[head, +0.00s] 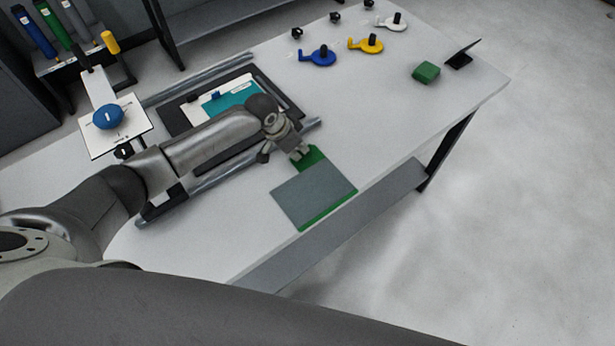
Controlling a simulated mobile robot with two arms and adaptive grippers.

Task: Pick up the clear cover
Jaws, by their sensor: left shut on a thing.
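A flat grey panel (313,194), which looks like the clear cover, is at the table's front edge. Green shows along its lower right edge and at its upper end. My left gripper (303,155) is at that upper green end, shut on the panel piece there. I cannot tell from this view whether the panel touches the table or is a little above it, nor exactly which layer is between the fingers. My right gripper is not in view.
The white table (420,130) holds a dark frame with a teal sheet (228,100), partly behind my left arm. Blue (318,56), yellow (366,44) and white (391,22) round tools stand at the back. A green block (426,72) lies right. A blue knob (107,117) is left.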

